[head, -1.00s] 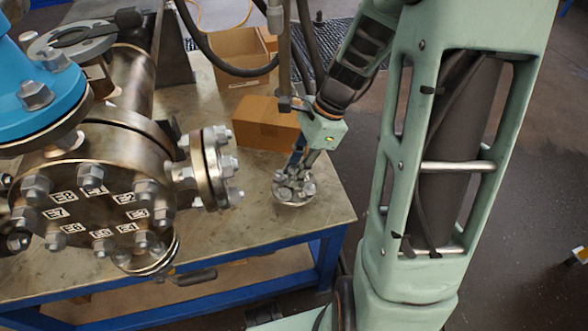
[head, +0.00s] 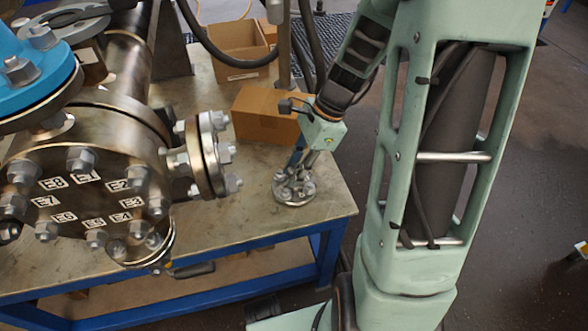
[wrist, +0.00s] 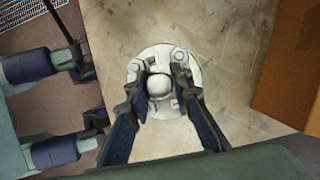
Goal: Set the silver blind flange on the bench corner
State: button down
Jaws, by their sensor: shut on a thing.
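The silver blind flange (head: 293,194) is a small round metal disc with bolts or nuts around it and a knob in its middle. It is at the right front corner of the bench (head: 325,206), on its top or just above it; I cannot tell which. My gripper (head: 301,172) points down at it from above. In the wrist view the flange (wrist: 149,57) lies between the fingers, and my gripper (wrist: 160,90) is shut on its round centre knob. The fingers hide part of the disc.
A large flanged vessel (head: 100,208) with labelled bolts fills the left, its side nozzle (head: 207,155) close to my gripper. A cardboard box (head: 265,115) stands behind the flange, with an open box (head: 238,55) farther back. Bare bench top lies around the flange.

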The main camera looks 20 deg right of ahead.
jog(key=shift+f, duration=0.25)
jog(key=c, duration=1.2)
grip_release()
jog(key=shift+f, duration=0.1)
jog(key=shift+o, duration=0.2)
notch_tip(320, 180, up, 7)
jog(key=p, duration=0.6)
jog(key=shift+p, duration=0.4)
